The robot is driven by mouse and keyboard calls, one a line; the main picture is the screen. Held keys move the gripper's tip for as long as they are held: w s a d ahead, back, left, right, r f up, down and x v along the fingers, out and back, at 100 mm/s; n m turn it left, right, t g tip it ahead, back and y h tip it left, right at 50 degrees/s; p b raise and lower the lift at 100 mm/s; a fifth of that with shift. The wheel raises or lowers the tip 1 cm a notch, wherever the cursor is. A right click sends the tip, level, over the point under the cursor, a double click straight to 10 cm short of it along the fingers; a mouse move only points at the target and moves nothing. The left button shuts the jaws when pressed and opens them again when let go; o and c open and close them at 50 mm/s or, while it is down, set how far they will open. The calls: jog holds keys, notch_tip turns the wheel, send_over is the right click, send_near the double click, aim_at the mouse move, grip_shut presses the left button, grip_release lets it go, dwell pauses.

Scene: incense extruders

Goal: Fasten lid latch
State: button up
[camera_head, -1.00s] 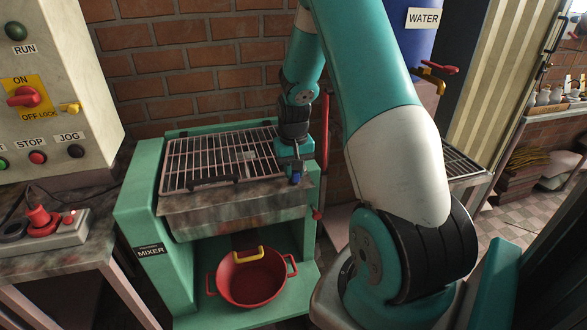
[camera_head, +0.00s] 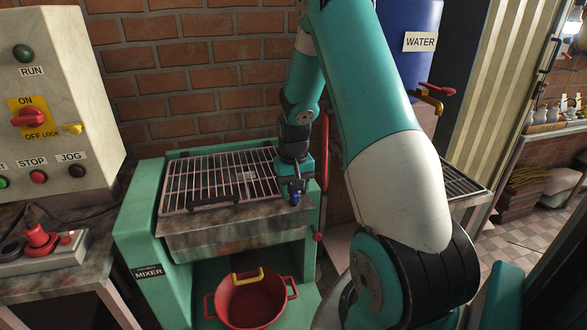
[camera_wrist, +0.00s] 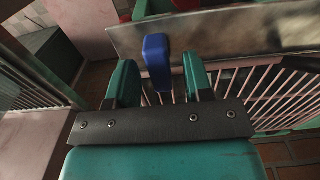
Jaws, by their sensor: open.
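The mixer's lid is a wire grid (camera_head: 190,182) lying down over the green mixer (camera_head: 138,222), with a dark handle along its front edge. A blue latch (camera_head: 295,199) is at the lid's front right corner. My gripper (camera_head: 293,187) is right at this corner, pointing down. In the wrist view the blue latch (camera_wrist: 157,62) stands between the two teal fingers of my open gripper (camera_wrist: 160,72), with a gap visible on the right side. Whether the left finger touches it, I cannot tell. The latch's catch is hidden.
A red pot (camera_head: 250,302) with a yellow handle sits under the mixer. A control panel (camera_head: 50,95) stands at the left, above a small red-knobbed box (camera_head: 45,250). A blue water barrel (camera_head: 412,75) with a tap is at the back right. A brick wall is close behind.

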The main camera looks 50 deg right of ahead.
notch_tip(320, 180, up, 17)
dwell(0.4)
jog(key=shift+f, duration=0.1)
jog(key=s+a+r+n+t+y, duration=0.2)
jog(key=a+n, duration=0.5)
jog(key=a, duration=1.5)
jog(key=s+a+n+g+y, duration=0.2)
jog(key=s+a+n, duration=0.4)
jog(key=s+a, duration=0.8)
jog(key=shift+s+a+r+n, duration=0.35)
jog(key=shift+s+r, duration=0.1)
jog(key=shift+s, duration=0.45)
